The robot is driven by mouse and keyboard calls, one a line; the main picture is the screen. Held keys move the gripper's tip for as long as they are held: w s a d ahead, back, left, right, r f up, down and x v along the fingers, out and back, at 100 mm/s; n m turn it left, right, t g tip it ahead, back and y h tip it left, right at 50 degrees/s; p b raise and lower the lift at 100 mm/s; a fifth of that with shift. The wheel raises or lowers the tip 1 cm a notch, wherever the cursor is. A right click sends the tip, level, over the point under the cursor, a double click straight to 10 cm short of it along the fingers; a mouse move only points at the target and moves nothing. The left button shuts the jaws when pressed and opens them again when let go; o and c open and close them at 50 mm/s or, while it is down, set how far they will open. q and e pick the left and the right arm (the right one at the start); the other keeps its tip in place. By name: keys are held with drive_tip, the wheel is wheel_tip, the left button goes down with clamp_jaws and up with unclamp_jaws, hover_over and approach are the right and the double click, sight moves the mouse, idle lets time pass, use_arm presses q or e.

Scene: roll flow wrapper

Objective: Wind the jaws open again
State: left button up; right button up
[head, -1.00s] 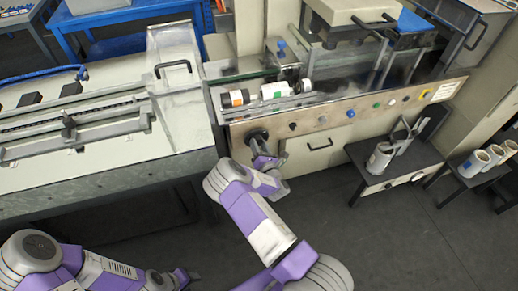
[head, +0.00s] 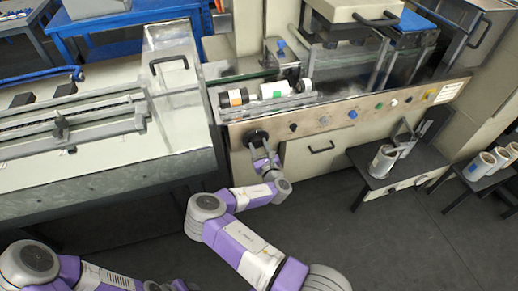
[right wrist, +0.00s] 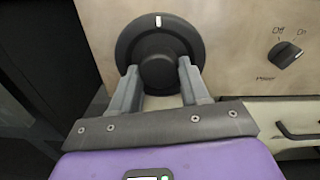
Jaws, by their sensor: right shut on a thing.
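A black round handwheel (head: 257,138) sits on the left end of the machine's front panel. In the right wrist view the handwheel (right wrist: 190,30) has a white mark at the top of its rim and a thick hub (right wrist: 157,72) in the middle. My right gripper (head: 261,147) is at the wheel; in the right wrist view its two fingers (right wrist: 158,80) are shut on the hub, one on each side. Two white rolls with black ends, one with an orange patch (head: 234,97) and one with a green patch (head: 274,90), lie behind the panel. My left gripper is out of view.
A black power switch (right wrist: 286,53) is right of the wheel. Several coloured knobs, including a blue one (head: 352,114), line the panel. A drawer handle (head: 319,149) is below. A small black stand holds a white roll (head: 382,162) at the right. The floor in front is clear.

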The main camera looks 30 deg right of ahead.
idle(0.3)
drive_tip(key=o, duration=1.1)
drive_tip(key=shift+c, duration=0.2)
drive_tip(key=p+v, duration=0.1)
drive_tip(key=v, duration=0.6)
drive_tip(key=shift+s+p, duration=0.35)
drive_tip(key=shift+p, duration=0.05)
